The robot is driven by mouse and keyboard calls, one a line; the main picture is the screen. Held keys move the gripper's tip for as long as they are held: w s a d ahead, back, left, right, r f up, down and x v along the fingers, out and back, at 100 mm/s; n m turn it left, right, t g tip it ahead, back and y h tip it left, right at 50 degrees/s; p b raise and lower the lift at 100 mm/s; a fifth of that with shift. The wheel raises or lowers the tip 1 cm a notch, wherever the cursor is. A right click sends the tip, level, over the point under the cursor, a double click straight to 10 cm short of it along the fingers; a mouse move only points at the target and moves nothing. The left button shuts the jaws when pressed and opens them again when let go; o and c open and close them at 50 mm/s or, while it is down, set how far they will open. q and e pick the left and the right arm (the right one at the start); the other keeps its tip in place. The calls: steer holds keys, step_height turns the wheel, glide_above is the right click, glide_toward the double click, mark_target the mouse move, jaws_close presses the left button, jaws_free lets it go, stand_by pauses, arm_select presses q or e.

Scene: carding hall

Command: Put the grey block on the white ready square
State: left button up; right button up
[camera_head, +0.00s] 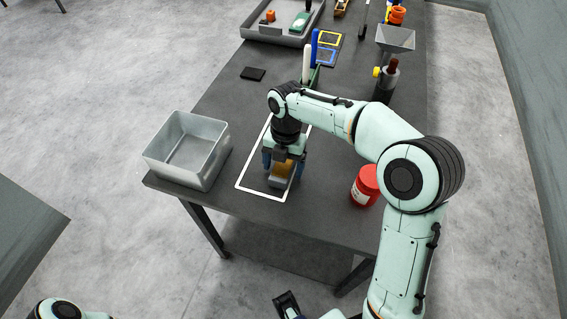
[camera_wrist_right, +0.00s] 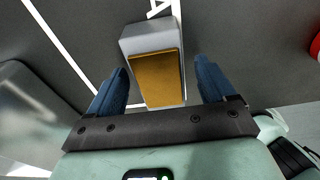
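The grey block (camera_wrist_right: 147,38) has an orange-brown panel on its upper face. In the head view the block (camera_head: 279,184) is at the near end of the white ready square (camera_head: 240,186), a white outline on the dark table. In the right wrist view one long side of the block lies close along a white line (camera_wrist_right: 187,101); I cannot tell whether it overlaps the line. My right gripper (camera_wrist_right: 160,88) points down over the block, its blue fingers open on both sides with gaps. It also shows in the head view (camera_head: 283,170).
A grey open bin (camera_head: 214,160) stands left of the square. A red jar (camera_head: 359,195) is right of it. Behind are a black flat piece (camera_head: 253,74), a dark bottle (camera_head: 386,84), a funnel (camera_head: 396,40) and a grey tray (camera_head: 257,34). The table's front edge is near the block.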

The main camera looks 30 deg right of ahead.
step_height(320, 180, up, 12)
steer(key=w+d+p, duration=0.1)
steer(key=p, duration=0.1)
steer(key=shift+r+p, duration=0.15)
steer(key=shift+p, duration=0.2)
stand_by(0.5)
